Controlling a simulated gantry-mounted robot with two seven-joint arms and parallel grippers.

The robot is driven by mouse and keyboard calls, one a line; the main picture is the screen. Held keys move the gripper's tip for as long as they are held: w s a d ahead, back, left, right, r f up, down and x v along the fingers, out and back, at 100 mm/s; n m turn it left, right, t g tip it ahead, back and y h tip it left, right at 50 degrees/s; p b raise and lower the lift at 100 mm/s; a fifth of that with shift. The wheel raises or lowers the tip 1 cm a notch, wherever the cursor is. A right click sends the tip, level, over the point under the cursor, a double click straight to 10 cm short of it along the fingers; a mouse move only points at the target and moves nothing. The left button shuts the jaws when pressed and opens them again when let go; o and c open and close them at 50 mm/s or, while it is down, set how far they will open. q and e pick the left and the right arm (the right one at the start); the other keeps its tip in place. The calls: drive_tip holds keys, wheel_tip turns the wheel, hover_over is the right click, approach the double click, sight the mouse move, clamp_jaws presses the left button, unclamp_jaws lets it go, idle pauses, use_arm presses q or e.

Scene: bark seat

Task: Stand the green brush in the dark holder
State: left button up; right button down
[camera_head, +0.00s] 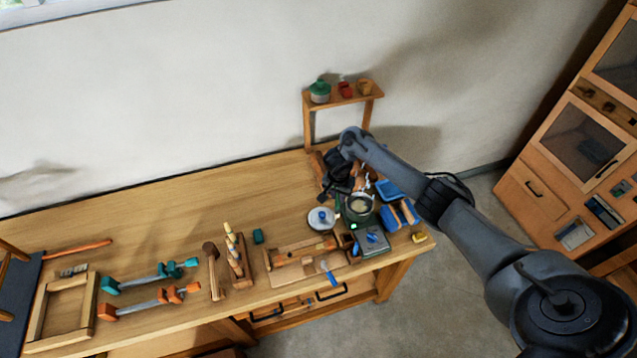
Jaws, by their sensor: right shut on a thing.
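My right gripper (337,192) is over the back right part of the wooden workbench, left of and slightly behind a dark round pot (359,207). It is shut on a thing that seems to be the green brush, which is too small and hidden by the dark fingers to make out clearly. I cannot pick out the dark holder for certain in the clutter around my gripper. My left gripper is not in view.
The workbench (160,228) is clear at its back left and middle. A small wooden shelf (343,99) stands behind. Clamps (150,300) lie front left.

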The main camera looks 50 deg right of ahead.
drive_tip(key=s+f+b, duration=0.3)
drive_tip(key=f+b, duration=0.2)
drive_tip(key=f, duration=0.2)
drive_tip(key=s+f+b, duration=0.3)
drive_tip(key=f+b, duration=0.2)
drive_tip(key=f, duration=0.2)
drive_tip(key=shift+d+f, duration=0.3)
drive_tip(key=shift+d, duration=0.05)
idle(0.5)
idle(0.6)
drive_tip(key=shift+p, duration=0.45)
